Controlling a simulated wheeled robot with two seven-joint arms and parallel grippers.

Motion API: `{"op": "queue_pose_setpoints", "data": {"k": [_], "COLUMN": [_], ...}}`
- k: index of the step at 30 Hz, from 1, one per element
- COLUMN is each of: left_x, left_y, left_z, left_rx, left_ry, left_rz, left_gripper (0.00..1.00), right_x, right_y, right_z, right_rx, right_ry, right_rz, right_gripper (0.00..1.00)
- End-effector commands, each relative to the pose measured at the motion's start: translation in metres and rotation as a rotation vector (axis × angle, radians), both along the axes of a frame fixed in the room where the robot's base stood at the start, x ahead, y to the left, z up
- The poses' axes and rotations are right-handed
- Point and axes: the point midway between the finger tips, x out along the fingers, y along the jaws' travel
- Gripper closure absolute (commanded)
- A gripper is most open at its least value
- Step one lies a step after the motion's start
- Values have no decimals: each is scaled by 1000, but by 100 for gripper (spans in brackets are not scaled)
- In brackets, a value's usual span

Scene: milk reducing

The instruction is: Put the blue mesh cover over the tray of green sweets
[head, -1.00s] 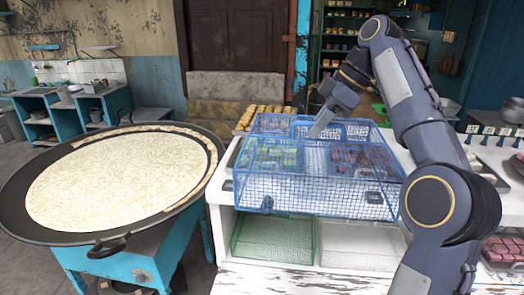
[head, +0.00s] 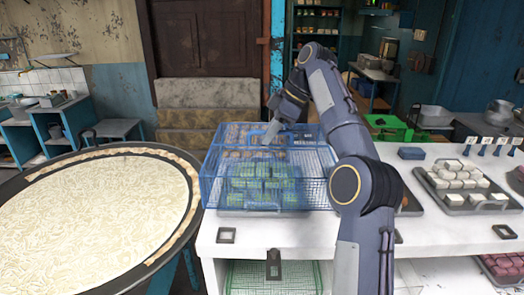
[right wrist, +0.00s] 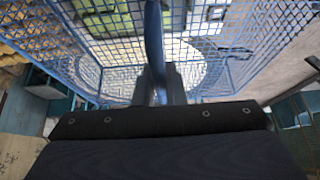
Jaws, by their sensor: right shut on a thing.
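The blue mesh cover (head: 215,190) is a wire box at the left part of the white counter. The green sweets (head: 262,184) show through its mesh, within its outline; I cannot tell whether its lower rim touches the counter. Their tray is mostly hidden behind the mesh. My right gripper (head: 268,136) is at the top of the cover, shut on its blue handle. In the right wrist view, the fingers (right wrist: 160,85) close on the blue bar, with mesh beyond. My left gripper is out of view.
A wide pan (head: 90,215) of white noodle-like food stands left, close to the cover. A tray of white cubes (head: 462,188) is on the right of the counter (head: 285,235). Small dark frames lie along the front. My right arm hides part of the counter.

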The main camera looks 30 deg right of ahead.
Motion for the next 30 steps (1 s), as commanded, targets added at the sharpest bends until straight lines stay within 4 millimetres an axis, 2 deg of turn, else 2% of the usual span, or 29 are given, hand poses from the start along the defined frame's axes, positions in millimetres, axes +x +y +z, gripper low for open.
{"op": "queue_pose_setpoints", "data": {"k": [1,3,9,16,24,30], "left_x": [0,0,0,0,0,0], "left_y": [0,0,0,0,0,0], "left_z": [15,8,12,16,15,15], "left_rx": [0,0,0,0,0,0], "left_ry": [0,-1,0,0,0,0], "left_rz": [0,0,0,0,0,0], "left_gripper": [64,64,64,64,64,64], "right_x": [13,24,45,58,58,58], "right_y": [-3,-5,-10,-13,-13,-13], "right_z": [0,-21,-47,-63,-91,-94], "right_rx": [1,1,0,-1,-1,-2], "right_ry": [3,4,0,1,0,-3], "right_rz": [1,0,-1,0,0,-1], "right_gripper": [100,100,100,100,100,100]}}
